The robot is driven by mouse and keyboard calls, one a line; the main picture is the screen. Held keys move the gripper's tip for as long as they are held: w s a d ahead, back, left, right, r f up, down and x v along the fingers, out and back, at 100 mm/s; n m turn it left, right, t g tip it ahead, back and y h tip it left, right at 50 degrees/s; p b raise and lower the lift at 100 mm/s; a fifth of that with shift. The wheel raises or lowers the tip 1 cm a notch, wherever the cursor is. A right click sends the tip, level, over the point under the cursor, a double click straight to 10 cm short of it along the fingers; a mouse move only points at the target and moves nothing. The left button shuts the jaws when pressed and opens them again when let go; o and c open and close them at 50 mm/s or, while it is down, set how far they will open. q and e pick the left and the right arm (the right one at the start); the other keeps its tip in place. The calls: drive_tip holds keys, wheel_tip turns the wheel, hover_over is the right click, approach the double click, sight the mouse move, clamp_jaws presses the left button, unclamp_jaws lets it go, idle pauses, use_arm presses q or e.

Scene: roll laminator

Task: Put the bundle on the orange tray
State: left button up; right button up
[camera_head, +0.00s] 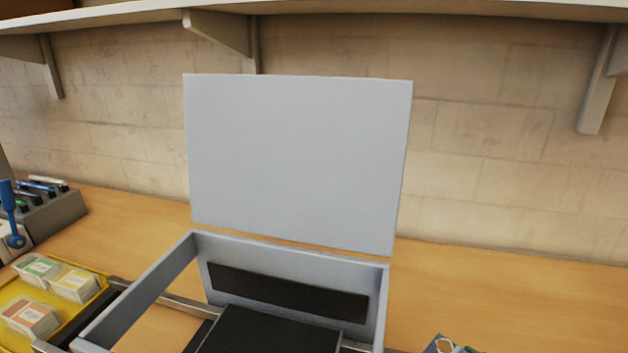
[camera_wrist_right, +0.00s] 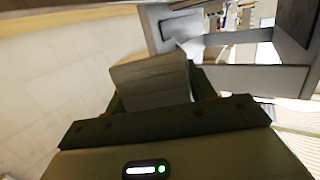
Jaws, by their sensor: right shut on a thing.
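My right gripper (camera_wrist_right: 158,92) shows in the right wrist view. It is shut on a pale grey, flat-faced block that looks like the bundle (camera_wrist_right: 150,78), which stands out past the dark fingers. The gripper and the held block do not show in the head view. My left gripper is in neither view. I cannot make out an orange tray in either view. A yellow tray (camera_head: 14,291) at the lower left of the head view holds several small banded card stacks, with a green-and-white one (camera_head: 36,268) at the back.
The grey laminator housing (camera_head: 150,290) stands in the middle with its lid (camera_head: 298,165) raised. A dark block (camera_head: 270,331) sits inside it. A grey pen holder (camera_head: 55,214) stands at the far left. A shelf (camera_head: 330,10) hangs above. The worktop (camera_head: 500,290) at right is mostly clear.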

drive_tip(key=m+t+h, duration=0.1)
drive_tip(key=h, duration=0.1)
drive_tip(key=a+r+m+t+h, duration=0.1)
drive_tip(key=m, duration=0.1)
drive_tip(key=s+a+m+t+h, duration=0.1)
drive_tip(key=h, duration=0.1)
drive_tip(key=shift+r+m+h, duration=0.3)
drive_tip(key=shift+r, duration=0.05)
drive_tip(key=m+h, duration=0.1)
drive_tip(key=a+m+h, duration=0.1)
drive_tip(key=h, duration=0.1)
drive_tip(key=a+r+m+t+h, duration=0.1)
drive_tip(key=h, duration=0.1)
drive_tip(key=shift+s+m, duration=0.2)
drive_tip(key=shift+m, duration=0.1)
drive_tip(key=shift+d+r, duration=0.1)
drive_tip(key=shift+d, duration=0.1)
